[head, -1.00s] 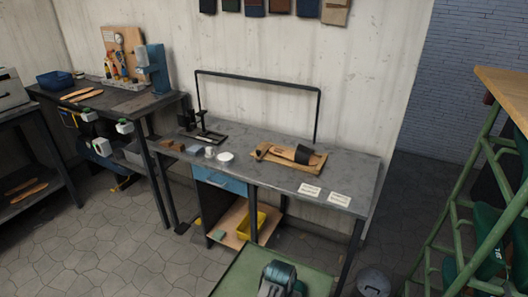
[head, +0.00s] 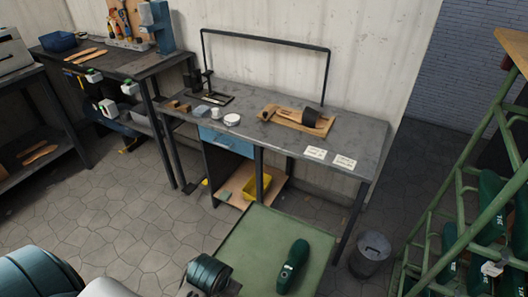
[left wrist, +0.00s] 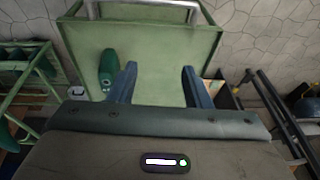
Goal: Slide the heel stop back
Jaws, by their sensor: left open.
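A wooden board (head: 291,121) lies on the grey workbench in the head view. On it are a dark cup-like piece (head: 309,118) towards the right and a small dark round piece at the left end. I cannot tell which of these is the heel stop. My left gripper (left wrist: 160,84) shows in the left wrist view with its two blue fingers wide apart and nothing between them. It hangs over the green cart top (left wrist: 152,60), away from the board. Its fingertips do not show in the head view. My right gripper is not in view.
A dark green shoe last (head: 293,266) lies on the green cart, also seen in the left wrist view (left wrist: 107,68). White cards (head: 329,159) lie at the bench's front right. A black bar frame stands behind the board. A green rack (head: 470,180) stands right, beside a bin (head: 370,252).

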